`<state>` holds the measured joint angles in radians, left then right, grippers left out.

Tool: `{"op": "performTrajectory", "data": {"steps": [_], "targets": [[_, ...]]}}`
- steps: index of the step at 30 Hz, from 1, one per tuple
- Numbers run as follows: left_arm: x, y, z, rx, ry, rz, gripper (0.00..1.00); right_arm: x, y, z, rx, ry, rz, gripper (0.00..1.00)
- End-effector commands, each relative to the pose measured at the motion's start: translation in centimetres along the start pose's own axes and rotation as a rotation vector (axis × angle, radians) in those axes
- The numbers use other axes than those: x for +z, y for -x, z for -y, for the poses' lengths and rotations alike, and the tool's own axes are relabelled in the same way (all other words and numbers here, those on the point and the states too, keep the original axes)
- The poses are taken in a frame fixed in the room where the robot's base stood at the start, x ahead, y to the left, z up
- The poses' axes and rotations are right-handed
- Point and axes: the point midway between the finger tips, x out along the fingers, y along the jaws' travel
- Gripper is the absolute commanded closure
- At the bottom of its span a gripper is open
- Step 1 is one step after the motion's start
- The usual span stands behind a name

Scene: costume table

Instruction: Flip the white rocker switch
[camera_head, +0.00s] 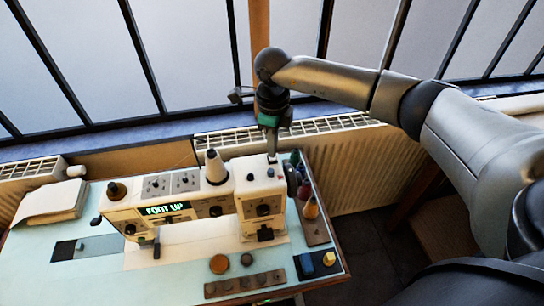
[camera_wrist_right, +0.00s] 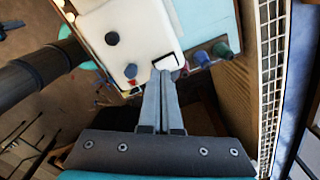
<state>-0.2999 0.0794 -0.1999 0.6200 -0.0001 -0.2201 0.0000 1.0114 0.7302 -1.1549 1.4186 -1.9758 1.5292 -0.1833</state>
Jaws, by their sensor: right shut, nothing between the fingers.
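The cream sewing machine (camera_head: 222,206) stands on a pale blue table. In the right wrist view, a white rocker switch (camera_wrist_right: 167,62) in a black frame sits at the edge of the machine's white top (camera_wrist_right: 140,25). My right gripper (camera_head: 272,156) points down at the right end of the machine top. It is shut and empty. In the wrist view its fingertips (camera_wrist_right: 164,74) overlap the near part of the switch; I cannot tell whether they touch it. In the head view the fingers hide the switch. My left gripper is in neither view.
A cone-shaped spool (camera_head: 215,168) rises from the machine top. Several coloured spools (camera_head: 310,208) stand in a rack to the right. A radiator (camera_head: 350,165) and barred window are behind. A folded cloth (camera_head: 50,203) lies at the left.

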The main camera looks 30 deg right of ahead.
Motion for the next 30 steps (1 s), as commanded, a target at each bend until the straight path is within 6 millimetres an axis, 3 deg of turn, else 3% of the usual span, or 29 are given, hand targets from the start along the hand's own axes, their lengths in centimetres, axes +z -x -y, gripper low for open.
{"op": "performTrajectory", "data": {"steps": [30], "targets": [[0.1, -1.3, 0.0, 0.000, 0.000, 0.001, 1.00, 0.0, -1.6, 0.0, 0.000, 0.000, 0.000, 1.00]]}}
